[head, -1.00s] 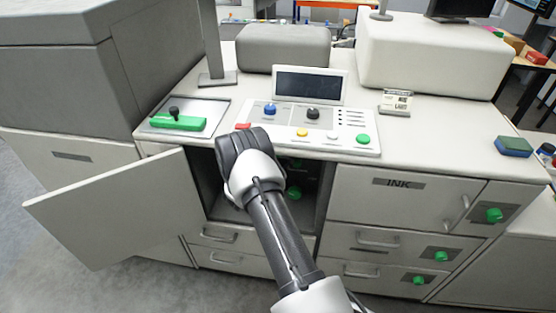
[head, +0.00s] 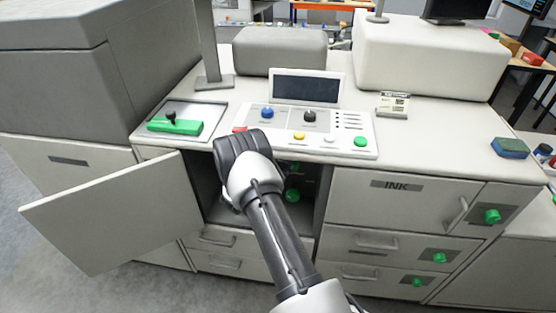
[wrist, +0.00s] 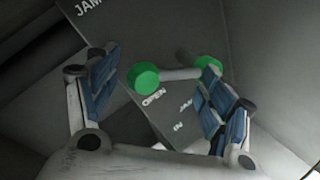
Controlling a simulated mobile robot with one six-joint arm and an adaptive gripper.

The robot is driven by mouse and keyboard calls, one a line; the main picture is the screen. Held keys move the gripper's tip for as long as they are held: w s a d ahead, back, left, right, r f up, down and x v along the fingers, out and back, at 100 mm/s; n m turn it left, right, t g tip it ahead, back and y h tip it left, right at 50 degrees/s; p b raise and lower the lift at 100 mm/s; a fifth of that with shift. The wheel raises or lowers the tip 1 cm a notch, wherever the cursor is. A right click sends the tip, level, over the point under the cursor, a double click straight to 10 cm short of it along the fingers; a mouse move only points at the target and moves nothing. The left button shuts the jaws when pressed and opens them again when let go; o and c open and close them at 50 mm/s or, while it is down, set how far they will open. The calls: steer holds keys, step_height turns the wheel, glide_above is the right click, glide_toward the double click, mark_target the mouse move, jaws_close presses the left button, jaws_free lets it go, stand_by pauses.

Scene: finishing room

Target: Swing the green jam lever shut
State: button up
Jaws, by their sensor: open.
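The jam lever shows in the wrist view as a grey bar (wrist: 178,74) with a green knob (wrist: 144,78) at its left end and another green knob (wrist: 208,65) at its right end, partly hidden by a finger. The word OPEN is printed just below the left knob. In the head view, green knobs (head: 292,195) show inside the dark open compartment, right of my arm. My gripper (head: 240,148) is at the compartment's mouth. In the wrist view, my gripper (wrist: 158,88) is open, its blue-padded fingers on either side of the left knob, holding nothing. Contact is unclear.
The compartment's door (head: 115,215) stands open to the left. A control panel (head: 305,130) with colored buttons sits above the opening. A separate green-handled lever (head: 175,126) lies on the top left. The INK door (head: 400,205) and drawers are closed on the right.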

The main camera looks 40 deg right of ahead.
steer(key=v, duration=1.2)
steer(key=shift+c, duration=0.4)
